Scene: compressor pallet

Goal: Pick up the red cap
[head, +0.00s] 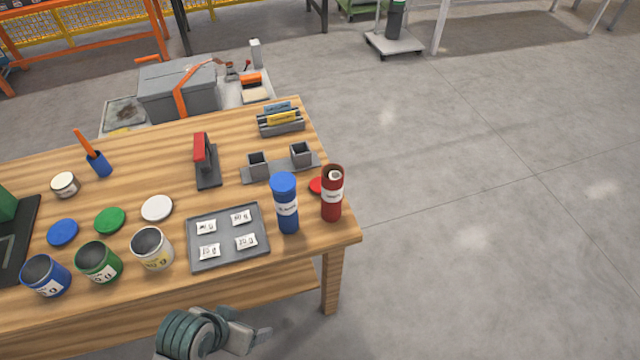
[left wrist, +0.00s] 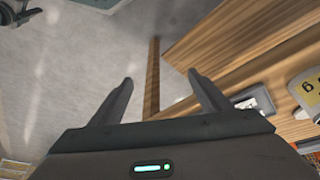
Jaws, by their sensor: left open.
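The red cap (head: 316,185) lies on the wooden table near its right edge, partly hidden behind the red tube (head: 332,204). The red tube stands upright and uncapped, with something white inside its mouth. My left gripper (head: 262,335) is low in front of the table's front edge, well apart from the cap. In the left wrist view my left gripper (left wrist: 161,80) has its fingers spread with nothing between them, and the cap does not show. My right gripper is not in view.
A blue capped tube (head: 287,212) stands left of the red tube. A grey tray (head: 228,263) with labelled packets, a grey two-socket holder (head: 270,172) and a red-handled tool (head: 204,160) are nearby. Open cans and loose lids occupy the left. Floor right of the table is clear.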

